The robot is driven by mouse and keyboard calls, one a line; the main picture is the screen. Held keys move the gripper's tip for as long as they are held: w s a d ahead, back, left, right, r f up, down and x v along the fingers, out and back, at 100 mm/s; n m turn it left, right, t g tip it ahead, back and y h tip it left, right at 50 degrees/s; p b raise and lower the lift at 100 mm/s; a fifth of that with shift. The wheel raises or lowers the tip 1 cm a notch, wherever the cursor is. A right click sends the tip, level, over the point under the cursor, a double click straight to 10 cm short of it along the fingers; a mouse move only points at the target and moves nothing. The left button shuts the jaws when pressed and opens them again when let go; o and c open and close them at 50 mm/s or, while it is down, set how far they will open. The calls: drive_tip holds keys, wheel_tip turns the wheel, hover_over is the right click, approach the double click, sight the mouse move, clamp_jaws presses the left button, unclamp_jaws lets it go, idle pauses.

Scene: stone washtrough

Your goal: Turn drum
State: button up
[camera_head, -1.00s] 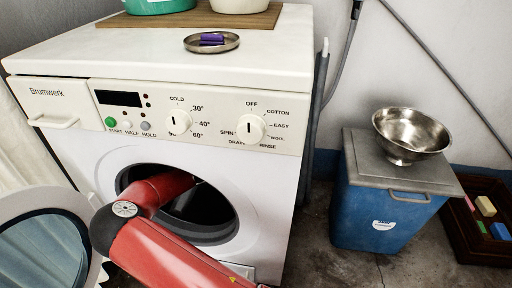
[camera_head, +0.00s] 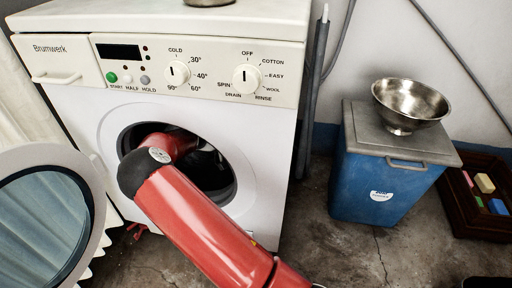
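A white front-loading washing machine (camera_head: 270,135) stands ahead with its round door (camera_head: 95,205) swung open to the left. The drum (camera_head: 213,180) shows as a dark opening in the machine's front. My red arm bends at a dark elbow and reaches into the opening, covering its left and middle part. My gripper is inside and hidden, so I cannot see whether it touches the drum. The program dial (camera_head: 246,79) points up at OFF and the temperature dial (camera_head: 177,74) points up.
A blue bin (camera_head: 370,190) with a grey lid stands to the right, with a metal bowl (camera_head: 410,102) on it. A dark crate (camera_head: 470,222) holding colored blocks is at the far right. Grey pipes (camera_head: 312,100) run beside the machine. Bare floor lies between machine and bin.

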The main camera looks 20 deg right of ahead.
drive_tip(key=shift+s+d, duration=0.1)
drive_tip(key=shift+d, duration=0.15)
drive_tip(key=o, duration=1.4)
drive_tip(key=shift+f, duration=0.1)
drive_tip(key=shift+a, duration=0.1)
drive_tip(key=shift+p+v, duration=0.5)
drive_tip(key=shift+v, duration=3.4)
